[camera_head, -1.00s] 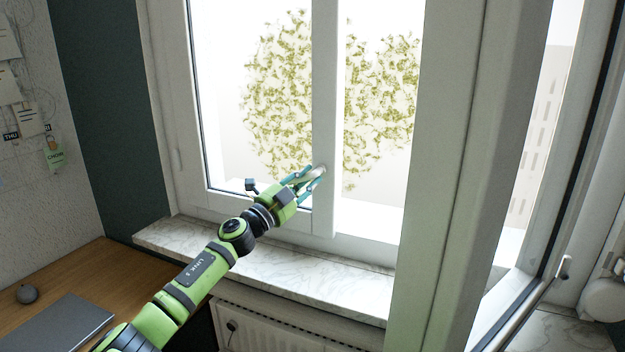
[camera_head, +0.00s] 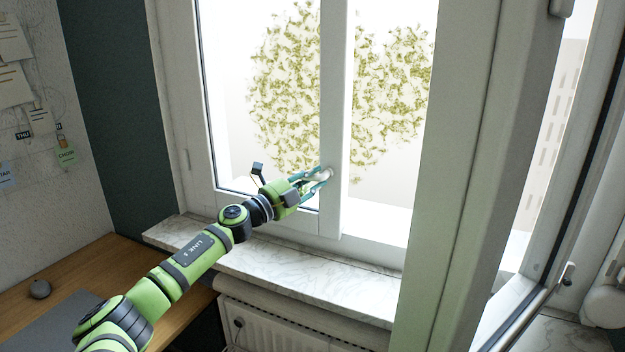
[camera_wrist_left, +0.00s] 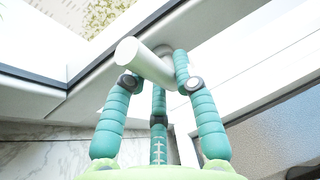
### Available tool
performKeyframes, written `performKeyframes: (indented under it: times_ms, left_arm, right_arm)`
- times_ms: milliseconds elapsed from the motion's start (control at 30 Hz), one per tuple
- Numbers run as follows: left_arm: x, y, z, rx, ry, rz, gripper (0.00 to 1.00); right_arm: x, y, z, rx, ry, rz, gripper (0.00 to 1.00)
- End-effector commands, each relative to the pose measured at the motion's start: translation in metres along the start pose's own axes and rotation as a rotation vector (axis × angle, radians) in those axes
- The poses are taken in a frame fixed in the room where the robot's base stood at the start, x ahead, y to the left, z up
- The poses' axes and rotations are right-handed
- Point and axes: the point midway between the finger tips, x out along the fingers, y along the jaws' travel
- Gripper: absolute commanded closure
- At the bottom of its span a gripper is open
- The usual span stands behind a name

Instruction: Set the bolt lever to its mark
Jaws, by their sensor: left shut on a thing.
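The bolt lever (camera_wrist_left: 142,62) is a pale, rounded handle on the white window frame. In the left wrist view it slants across between the teal fingers, its round free end at the upper left. In the head view only a small pale part of the lever (camera_head: 328,174) shows on the middle post; the fingers cover the rest. My left gripper (camera_head: 319,178) is shut on the lever, with fingers on both sides of it in the left wrist view (camera_wrist_left: 156,80). I cannot make out the mark. My right gripper is out of view.
A marble sill (camera_head: 300,285) runs below the window, with a white radiator (camera_head: 290,325) under it. An open window sash (camera_head: 470,170) stands at the right, with a small handle (camera_head: 568,273). A wooden desk (camera_head: 80,270) is at the lower left.

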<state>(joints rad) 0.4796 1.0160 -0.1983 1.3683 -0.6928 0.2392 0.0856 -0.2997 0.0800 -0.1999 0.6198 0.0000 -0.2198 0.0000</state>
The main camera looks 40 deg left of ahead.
Motion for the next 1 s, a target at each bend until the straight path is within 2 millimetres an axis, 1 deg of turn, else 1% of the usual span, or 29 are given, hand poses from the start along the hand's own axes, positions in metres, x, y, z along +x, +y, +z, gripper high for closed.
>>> performKeyframes:
  times_ms: [33,267,300,333,367,800,867,1000]
  left_arm:
    - [0.0,-0.011,0.007,0.0,-0.016,-0.018,1.0]
    - [0.0,-0.011,0.006,-0.002,-0.015,-0.018,1.0]
    - [0.0,-0.011,0.006,-0.002,-0.015,-0.018,0.68]
    - [0.0,-0.011,0.006,-0.002,-0.015,-0.018,0.56]
    - [0.0,-0.011,0.006,-0.002,-0.014,-0.019,0.49]
    - [-0.001,-0.005,0.002,-0.002,-0.006,-0.01,0.49]
    - [-0.003,-0.004,0.002,-0.002,-0.005,-0.008,0.49]
    - [-0.014,-0.003,0.002,-0.003,-0.005,-0.006,0.49]
  right_arm:
    - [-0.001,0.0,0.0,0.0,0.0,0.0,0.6]
    - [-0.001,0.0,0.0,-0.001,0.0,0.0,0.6]
    - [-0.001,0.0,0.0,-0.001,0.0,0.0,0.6]
    - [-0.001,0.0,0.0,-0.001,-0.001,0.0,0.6]
    - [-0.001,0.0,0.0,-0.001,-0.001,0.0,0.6]
    - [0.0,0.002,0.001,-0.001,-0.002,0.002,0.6]
    - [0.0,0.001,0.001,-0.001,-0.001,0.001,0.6]
    - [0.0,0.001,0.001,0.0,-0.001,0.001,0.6]
